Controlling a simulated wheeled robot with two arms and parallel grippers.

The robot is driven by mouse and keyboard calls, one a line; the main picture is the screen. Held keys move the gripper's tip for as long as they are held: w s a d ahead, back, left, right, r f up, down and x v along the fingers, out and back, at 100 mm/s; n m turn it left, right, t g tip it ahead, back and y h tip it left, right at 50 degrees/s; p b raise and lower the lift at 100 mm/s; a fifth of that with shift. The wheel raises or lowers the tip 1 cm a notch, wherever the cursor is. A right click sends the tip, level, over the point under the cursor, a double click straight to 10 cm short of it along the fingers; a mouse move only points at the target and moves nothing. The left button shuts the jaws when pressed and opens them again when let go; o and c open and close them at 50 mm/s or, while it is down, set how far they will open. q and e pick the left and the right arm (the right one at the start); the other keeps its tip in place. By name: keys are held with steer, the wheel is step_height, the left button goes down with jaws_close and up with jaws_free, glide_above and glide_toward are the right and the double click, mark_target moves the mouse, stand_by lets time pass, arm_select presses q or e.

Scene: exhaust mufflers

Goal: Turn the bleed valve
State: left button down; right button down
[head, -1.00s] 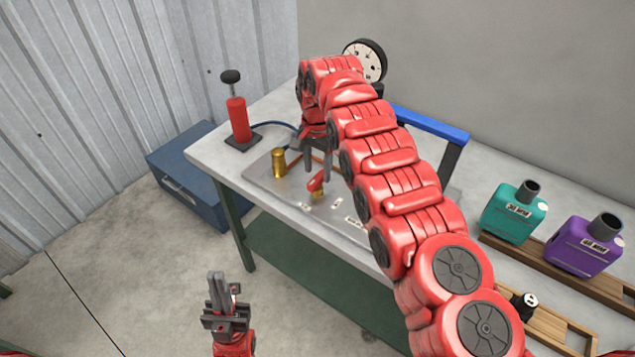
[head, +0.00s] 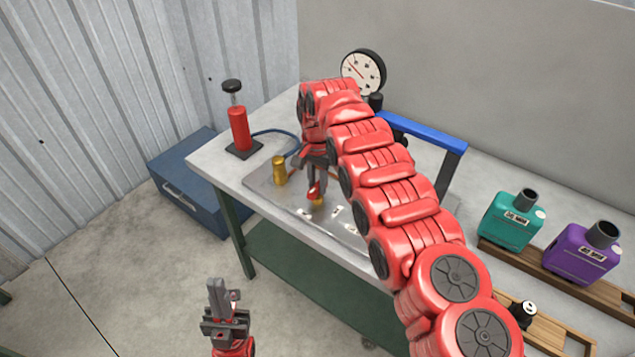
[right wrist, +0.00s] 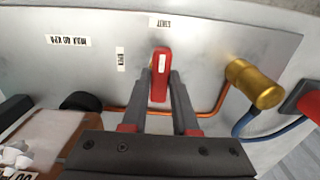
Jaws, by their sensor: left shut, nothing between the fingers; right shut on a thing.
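The bleed valve's red lever (right wrist: 160,75) stands between the fingertips of my right gripper (right wrist: 162,85) in the right wrist view. The right gripper (head: 315,192) is shut on this lever, which also shows in the head view (head: 313,191) above a small brass base (head: 317,203). The lever points toward one of the white labels (right wrist: 173,22) on the grey metal plate (right wrist: 90,22); another label (right wrist: 121,60) lies to its left. My left gripper (head: 216,283) is shut and empty, low over the floor, apart from the table.
A brass cylinder (head: 280,170) stands on the plate, with a red hand pump (head: 239,128) behind. A round gauge (head: 362,72) and blue-topped frame (head: 425,130) stand beyond my right arm. Teal (head: 512,222) and purple (head: 582,250) jugs stand at right.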

steer(key=shift+f, duration=0.1)
steer(key=shift+f+n+b, duration=0.1)
steer(key=shift+n+b, duration=0.85)
steer(key=shift+n, duration=0.25)
steer(key=shift+n+b, duration=0.3)
steer(key=shift+n, duration=1.5)
steer(key=n, duration=0.6)
steer(key=shift+r, duration=0.2)
steer(key=n, duration=0.5)
steer(key=shift+n, duration=0.4)
